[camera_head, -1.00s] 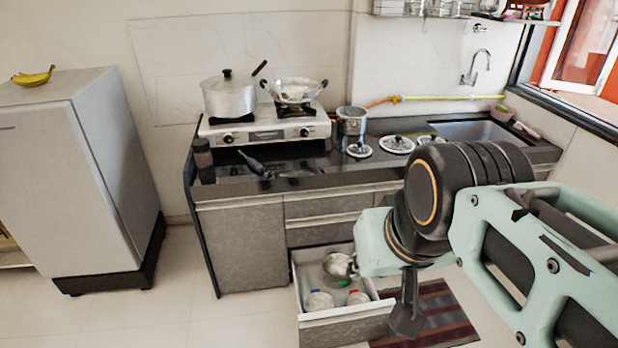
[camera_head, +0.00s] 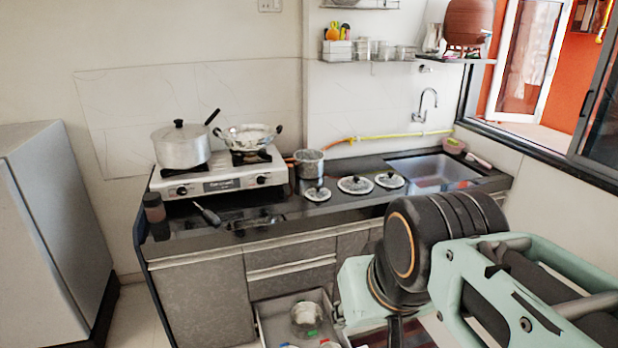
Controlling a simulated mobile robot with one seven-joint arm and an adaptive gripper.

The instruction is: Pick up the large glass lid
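Three round glass lids with dark knobs lie in a row on the dark countertop, between the stove and the sink. The middle lid (camera_head: 355,186) looks the largest. A smaller lid (camera_head: 317,195) lies to its left and another lid (camera_head: 390,181) to its right. My gripper (camera_head: 397,332) hangs below my arm at the bottom edge, in front of the counter and well apart from the lids. It is cut off by the frame, so its fingers are mostly hidden.
A steel pot (camera_head: 181,148) and a two-handled pan (camera_head: 248,137) stand on the stove (camera_head: 216,178). A small pot (camera_head: 309,164) stands behind the lids. The sink (camera_head: 435,169) is to their right. An open drawer (camera_head: 272,322) juts out below the counter.

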